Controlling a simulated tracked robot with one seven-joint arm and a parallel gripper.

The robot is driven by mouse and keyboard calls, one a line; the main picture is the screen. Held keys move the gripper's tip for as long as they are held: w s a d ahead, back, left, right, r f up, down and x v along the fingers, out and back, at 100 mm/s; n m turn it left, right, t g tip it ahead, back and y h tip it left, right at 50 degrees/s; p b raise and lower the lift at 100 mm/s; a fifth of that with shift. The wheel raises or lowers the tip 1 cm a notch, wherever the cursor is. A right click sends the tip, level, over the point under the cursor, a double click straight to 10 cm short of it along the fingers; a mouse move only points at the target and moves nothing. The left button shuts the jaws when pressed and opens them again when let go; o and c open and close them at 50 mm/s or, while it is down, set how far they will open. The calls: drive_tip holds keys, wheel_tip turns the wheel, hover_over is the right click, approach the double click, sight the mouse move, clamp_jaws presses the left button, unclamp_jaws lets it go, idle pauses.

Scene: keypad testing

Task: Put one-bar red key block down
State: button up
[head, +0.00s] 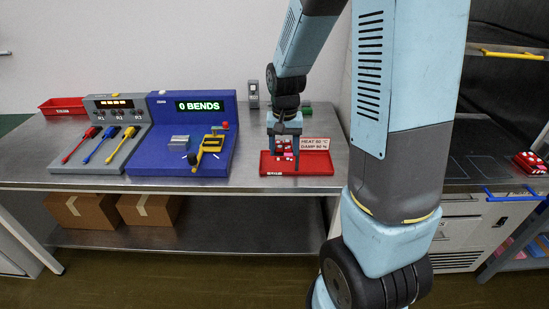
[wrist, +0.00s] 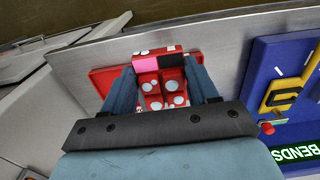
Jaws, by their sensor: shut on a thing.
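My gripper (head: 284,152) points down over the red tray (head: 318,162) on the metal bench. In the wrist view my gripper (wrist: 160,68) has its two blue fingers on either side of a red key block (wrist: 165,88) with white round keys, and is shut on it. A pink and black patch shows at the block's far end. The fingers partly hide it, and I cannot make out its bar mark or whether it touches the tray. The red tray also shows beside the left finger in the wrist view (wrist: 103,79).
A blue test stand (head: 170,125) with a yellow lever and a "0 BENDS" display stands left of the tray. Further left is a grey panel (head: 113,105) with three coloured handles. A sign (head: 316,144) stands at the tray's back. Red blocks (head: 530,162) lie at the far right.

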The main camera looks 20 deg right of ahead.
sight(279, 144)
drive_tip(key=w, duration=0.1)
drive_tip(key=w+f, duration=0.1)
drive_tip(key=w, duration=0.1)
drive_tip(key=w+f, duration=0.1)
drive_tip(key=shift+w+d, duration=0.1)
drive_tip(key=shift+w, duration=0.1)
drive_tip(key=w+f, duration=0.1)
drive_tip(key=f, duration=0.1)
drive_tip(key=w+f, duration=0.2)
drive_tip(key=shift+w+f, duration=0.1)
drive_tip(key=shift+w, duration=0.05)
drive_tip(key=shift+w+f, duration=0.6)
drive_tip(key=shift+f, duration=0.1)
drive_tip(key=shift+w+f, duration=0.15)
drive_tip(key=shift+f, duration=1.5)
drive_tip(key=shift+f, duration=0.1)
drive_tip(key=o, duration=0.8)
drive_tip(key=shift+o, duration=0.2)
